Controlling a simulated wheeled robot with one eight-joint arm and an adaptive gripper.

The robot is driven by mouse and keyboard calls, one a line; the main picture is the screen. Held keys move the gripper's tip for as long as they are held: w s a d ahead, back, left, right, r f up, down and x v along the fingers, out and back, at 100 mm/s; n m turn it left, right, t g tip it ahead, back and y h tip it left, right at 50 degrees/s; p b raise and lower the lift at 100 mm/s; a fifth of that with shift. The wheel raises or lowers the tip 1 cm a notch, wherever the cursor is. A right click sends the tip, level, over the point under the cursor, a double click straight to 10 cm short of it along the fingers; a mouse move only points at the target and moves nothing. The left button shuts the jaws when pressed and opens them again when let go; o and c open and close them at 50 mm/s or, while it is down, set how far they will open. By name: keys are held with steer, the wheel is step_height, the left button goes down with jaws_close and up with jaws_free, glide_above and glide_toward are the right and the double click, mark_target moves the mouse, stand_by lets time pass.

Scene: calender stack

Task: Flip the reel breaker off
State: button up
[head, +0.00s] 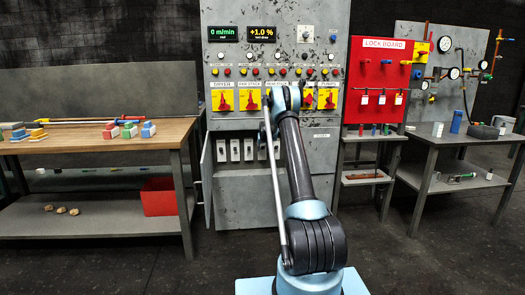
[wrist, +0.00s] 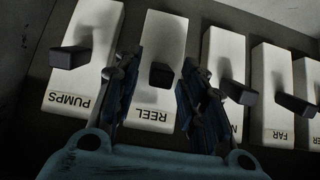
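The reel breaker is a white plate (wrist: 160,40) labelled REEL, upside down in the wrist view, with a dark lever (wrist: 161,75) sticking out. My gripper (wrist: 162,62) is open, with one finger on each side of this lever. A gap shows between the lever and each finger; depth contact cannot be told. The pumps breaker (wrist: 85,30) is to the left with its own lever (wrist: 70,57). In the head view my arm hides the reel breaker and my gripper; several other white breakers (head: 235,149) show in the row to its left.
More breakers, one labelled FAR (wrist: 272,90), stand close on the right in the wrist view. In the head view, yellow panels with red switches (head: 226,98) sit above the row. An open cabinet door (head: 206,180) stands at left. A workbench (head: 100,137) and red lock board (head: 377,85) flank the cabinet.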

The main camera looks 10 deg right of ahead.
steer(key=shift+w, duration=0.1)
jaws_close()
steer(key=shift+f, duration=0.15)
steer(key=shift+s+f+t, duration=0.4)
steer(key=shift+f+t, duration=0.1)
steer(key=shift+t, duration=0.7)
steer(key=shift+f+t, duration=0.75)
steer(key=shift+t, duration=0.9)
steer(key=shift+f+t, duration=0.8)
steer(key=shift+t, duration=0.8)
steer(key=shift+f+t, duration=0.75)
steer(key=shift+t, duration=0.9)
